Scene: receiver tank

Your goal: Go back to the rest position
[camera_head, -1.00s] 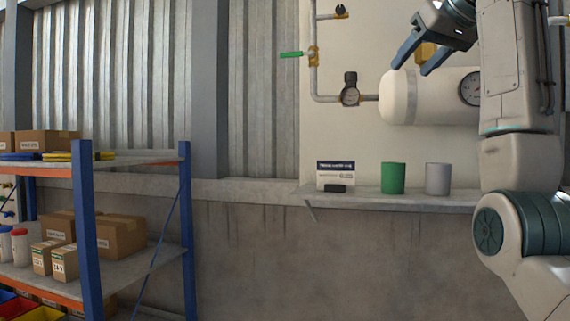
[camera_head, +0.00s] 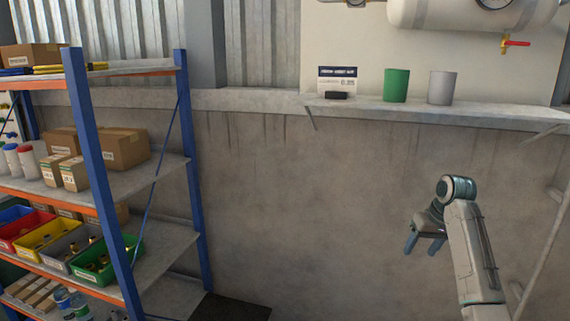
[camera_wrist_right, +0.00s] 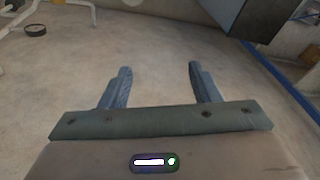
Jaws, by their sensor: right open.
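My right gripper (camera_head: 425,245) hangs low in front of the bare concrete wall, at the lower right of the head view. Its two blue fingers point down and are apart, with nothing between them. In the right wrist view the open fingers (camera_wrist_right: 160,85) also show empty, with bare floor beyond them. My right forearm comes up from the lower right edge. My left gripper is in neither current view.
A blue-post shelf rack (camera_head: 95,185) with boxes and coloured bins stands at the left. A white tank (camera_head: 470,12) hangs above. The middle is clear.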

